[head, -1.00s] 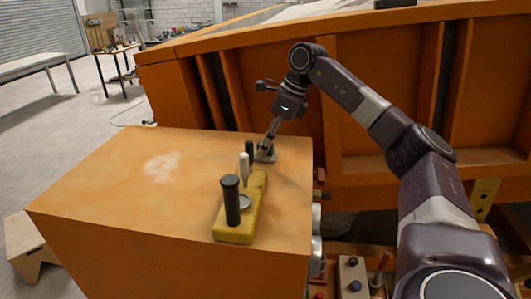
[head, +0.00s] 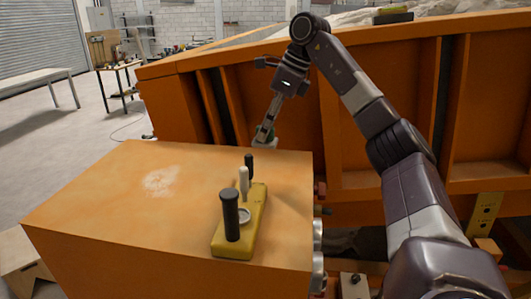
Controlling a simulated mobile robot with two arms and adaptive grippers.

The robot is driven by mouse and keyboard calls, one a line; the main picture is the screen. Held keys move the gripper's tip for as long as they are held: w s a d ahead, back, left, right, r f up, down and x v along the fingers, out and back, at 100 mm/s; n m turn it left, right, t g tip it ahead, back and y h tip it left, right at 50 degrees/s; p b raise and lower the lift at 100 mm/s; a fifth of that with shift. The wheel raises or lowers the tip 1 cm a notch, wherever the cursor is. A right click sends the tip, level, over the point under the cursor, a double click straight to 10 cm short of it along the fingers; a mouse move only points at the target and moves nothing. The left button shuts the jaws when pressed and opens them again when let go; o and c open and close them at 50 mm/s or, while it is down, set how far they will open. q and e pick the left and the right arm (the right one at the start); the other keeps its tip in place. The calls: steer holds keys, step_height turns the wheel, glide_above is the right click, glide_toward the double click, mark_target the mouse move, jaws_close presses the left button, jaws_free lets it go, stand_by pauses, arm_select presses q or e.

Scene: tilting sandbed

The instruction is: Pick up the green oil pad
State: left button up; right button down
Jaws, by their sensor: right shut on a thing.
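My right gripper (head: 266,133) points down just above the far edge of the orange box top. It is shut on a small grey-green piece, which I take to be the green oil pad (head: 264,144). The fingers hide part of the pad, and its colour looks dull at this size. The pad appears lifted off the box top, against the orange sandbed wall behind it. My left gripper is not in view.
A yellow control block (head: 240,222) with upright black and white levers stands on the right part of the orange box (head: 110,215). The orange sandbed frame (head: 365,120) rises behind. A dark flat object (head: 394,16) lies on its top. The box's left side is clear.

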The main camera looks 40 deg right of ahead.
step_height(320, 180, up, 11)
steer(key=p, duration=0.2)
steer(key=c, duration=2.3)
jaws_free()
jaws_close()
steer(key=shift+a, duration=0.1)
